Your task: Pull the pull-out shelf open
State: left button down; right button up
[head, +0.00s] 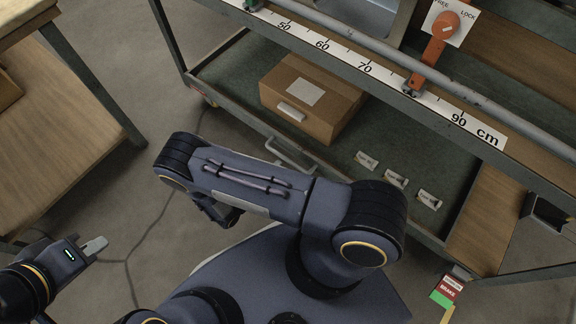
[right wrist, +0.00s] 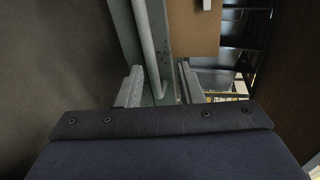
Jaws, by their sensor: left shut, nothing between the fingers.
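The pull-out shelf (head: 340,181) is the green lower deck of the metal cart, with a grey bar handle (head: 291,156) on its front edge. In the right wrist view the bar (right wrist: 147,45) runs down between the fingertips of my right gripper (right wrist: 160,88). These fingers are apart, with gaps beside the bar; contact is not clear. In the head view my right forearm crosses in front of the shelf and hides the right fingers. My left gripper (head: 95,246) is shut and empty at the lower left, away from the cart.
A cardboard box (head: 310,98) and several small white labelled items (head: 396,179) are on the shelf. Above are a centimetre ruler strip (head: 365,68), a long rail and an orange lever (head: 433,50) by a FREE/LOCK plate.

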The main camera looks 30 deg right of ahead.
aim_at(288, 159)
jog(key=shift+n+t, duration=0.3)
jog(key=shift+n, duration=0.3)
jog(key=b+x, duration=0.1)
jog(key=x, duration=0.3)
jog(key=f+b+x, duration=0.1)
jog(key=x, duration=0.3)
jog(key=shift+s+a+f, duration=0.1)
jog(key=shift+s+f, duration=0.05)
jog(key=shift+f, duration=0.1)
grip_shut()
